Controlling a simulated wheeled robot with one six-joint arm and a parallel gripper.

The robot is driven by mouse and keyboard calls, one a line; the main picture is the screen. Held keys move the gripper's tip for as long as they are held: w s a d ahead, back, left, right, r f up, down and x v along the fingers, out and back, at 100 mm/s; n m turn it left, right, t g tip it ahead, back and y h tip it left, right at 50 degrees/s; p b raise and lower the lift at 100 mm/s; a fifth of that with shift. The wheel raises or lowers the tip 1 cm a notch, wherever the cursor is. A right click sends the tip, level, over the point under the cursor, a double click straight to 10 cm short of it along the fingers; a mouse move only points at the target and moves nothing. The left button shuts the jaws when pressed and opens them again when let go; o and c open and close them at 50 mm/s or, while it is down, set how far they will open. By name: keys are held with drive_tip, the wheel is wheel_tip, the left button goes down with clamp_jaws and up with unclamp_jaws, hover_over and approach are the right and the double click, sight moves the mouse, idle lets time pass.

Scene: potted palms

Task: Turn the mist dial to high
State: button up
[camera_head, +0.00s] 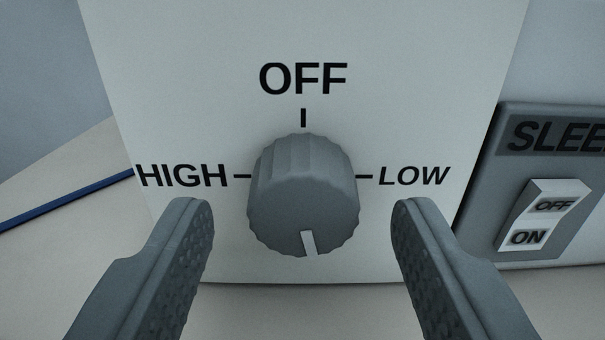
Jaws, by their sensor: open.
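The mist dial (303,190) is a grey ridged knob on a pale panel (420,90). The panel is marked OFF above the knob, HIGH at its left and LOW at its right, each with a short tick. The white pointer mark on the knob faces down, slightly right of straight down, away from all three labels. My gripper (303,215) is open, with one grey finger to the left of the knob and the other to the right. A gap shows between each finger and the knob; neither appears to touch it.
A grey box (487,190) with lettering beginning "SLEE" and a white OFF/ON rocker switch (542,215) stands close at the right. A blue strip (65,202) runs along the pale surface at the left. The panel face around the knob is clear.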

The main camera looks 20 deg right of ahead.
drive_tip(key=shift+w+d, duration=0.15)
drive_tip(key=shift+w, duration=0.3)
drive_tip(key=c, duration=1)
